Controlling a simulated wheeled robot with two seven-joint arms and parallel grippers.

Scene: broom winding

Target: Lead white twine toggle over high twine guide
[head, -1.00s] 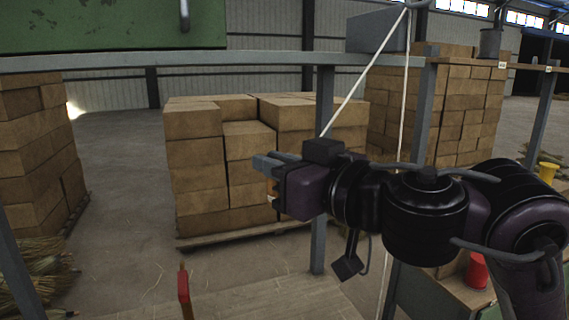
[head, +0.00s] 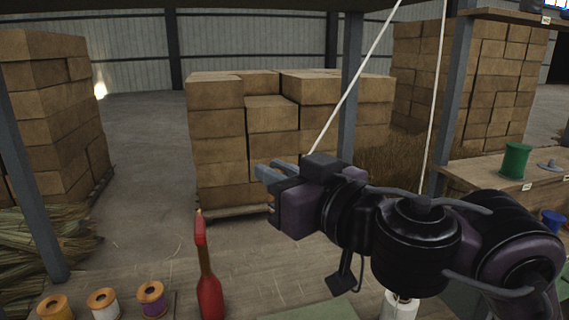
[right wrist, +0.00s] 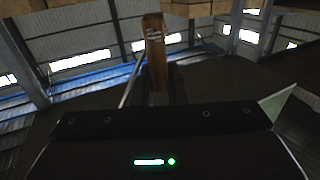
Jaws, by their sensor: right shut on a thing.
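My right gripper (head: 268,174) is shut, its fingers pointing left in the head view, above the bench. In the right wrist view a brown wooden toggle (right wrist: 155,50) stands up from the jaws with a pale wrap of twine around it. In the head view the toggle is mostly hidden by the gripper. White twine (head: 355,78) runs taut from the gripper up to the top edge. A second strand (head: 434,85) drops from the top edge behind my right arm. A white spool (head: 399,306) shows partly below the arm. The high twine guide is out of view. My left gripper is not in view.
Orange, white and purple twine spools (head: 103,303) line the front left. A grey post (head: 351,90) rises behind the gripper.

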